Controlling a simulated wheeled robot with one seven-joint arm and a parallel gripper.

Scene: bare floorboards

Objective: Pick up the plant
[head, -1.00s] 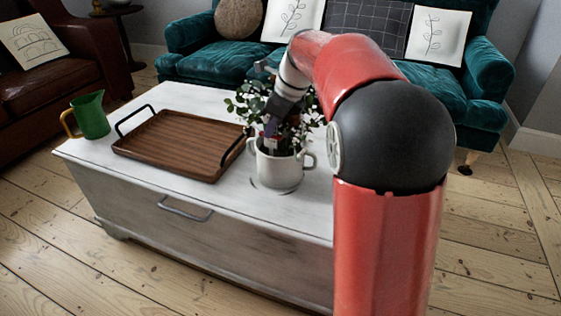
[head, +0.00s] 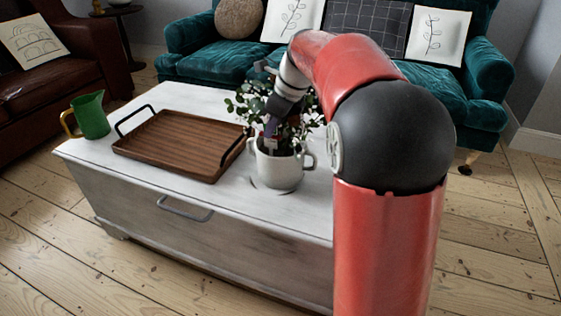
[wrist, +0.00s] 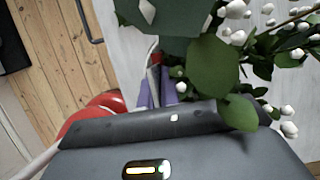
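The plant (head: 243,104) has green leaves and small white buds and stands in a white pot (head: 279,172) with side handles, on the white chest table. My gripper (head: 270,130) points down among the leaves, at the pot's near left rim. In the wrist view the leaves (wrist: 212,65) fill the upper right, close to the camera. The purple-grey fingers of my gripper (wrist: 160,92) show only in part there, and leaves hide some of them. I cannot tell whether the fingers are apart or closed on the rim.
A brown wooden tray (head: 180,146) with black handles lies left of the pot. A green jug (head: 91,115) stands at the table's left end. The white chest table (head: 225,222) has free room in front of the tray. A teal sofa (head: 200,65) stands behind.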

